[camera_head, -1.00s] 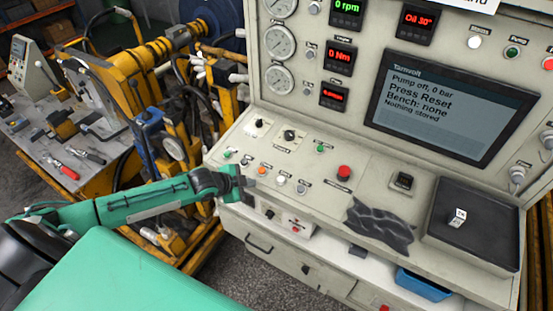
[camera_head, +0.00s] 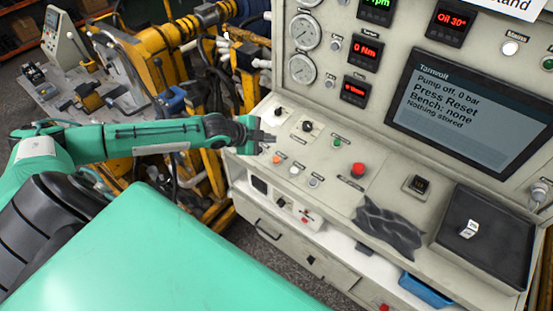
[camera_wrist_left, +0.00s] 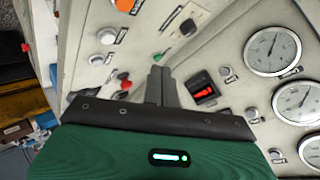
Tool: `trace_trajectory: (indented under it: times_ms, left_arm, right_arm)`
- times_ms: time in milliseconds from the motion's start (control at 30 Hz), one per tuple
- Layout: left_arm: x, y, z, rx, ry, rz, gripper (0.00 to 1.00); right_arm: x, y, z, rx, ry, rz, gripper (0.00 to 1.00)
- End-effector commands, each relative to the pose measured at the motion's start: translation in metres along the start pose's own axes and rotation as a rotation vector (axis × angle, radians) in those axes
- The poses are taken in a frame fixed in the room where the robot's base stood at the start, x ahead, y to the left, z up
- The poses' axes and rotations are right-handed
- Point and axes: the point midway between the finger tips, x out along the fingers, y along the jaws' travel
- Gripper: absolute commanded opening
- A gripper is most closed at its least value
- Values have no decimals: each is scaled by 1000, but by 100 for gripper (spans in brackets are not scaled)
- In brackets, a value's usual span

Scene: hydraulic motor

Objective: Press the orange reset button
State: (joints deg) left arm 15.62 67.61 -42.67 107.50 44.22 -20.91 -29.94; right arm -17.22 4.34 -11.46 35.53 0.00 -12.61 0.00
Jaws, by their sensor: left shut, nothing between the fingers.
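The orange reset button (camera_head: 276,159) is a small round button on the sloping front panel of the console, left of two white buttons. My left gripper (camera_head: 268,137) is shut and empty. It reaches in from the left, and its fingertips show just above the orange button in the head view; I cannot tell their height over the panel. In the left wrist view, the shut fingers (camera_wrist_left: 160,72) point up the picture. My right gripper is out of view.
A larger red button (camera_head: 358,170) and white buttons (camera_head: 314,182) are close by on the panel. Gauges (camera_head: 302,69) and a screen reading "Press Reset" (camera_head: 460,105) stand behind. A dark cloth (camera_head: 388,228) and a black tray (camera_head: 455,253) lie to the right.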

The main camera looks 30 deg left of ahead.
Motion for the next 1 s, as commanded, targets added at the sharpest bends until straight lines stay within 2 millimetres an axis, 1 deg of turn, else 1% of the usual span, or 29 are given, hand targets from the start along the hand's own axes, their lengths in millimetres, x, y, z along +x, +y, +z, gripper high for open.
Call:
trace_trajectory:
  times_ms: [267, 567, 700, 800, 1000]
  left_arm:
    - [17, 13, 13, 1, -1, 0, 0]
    - [45, 34, 33, 1, 1, 0, 0]
    - [55, 41, 41, 0, 0, 0, 0]
    - [59, 44, 44, 0, -1, 0, 0]
    - [60, 44, 44, 0, -1, 0, 0]
  right_arm:
    - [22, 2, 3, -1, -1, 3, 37]
    - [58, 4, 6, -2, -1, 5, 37]
    - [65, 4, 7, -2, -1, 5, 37]
    - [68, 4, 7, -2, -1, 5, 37]
    - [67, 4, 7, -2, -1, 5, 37]
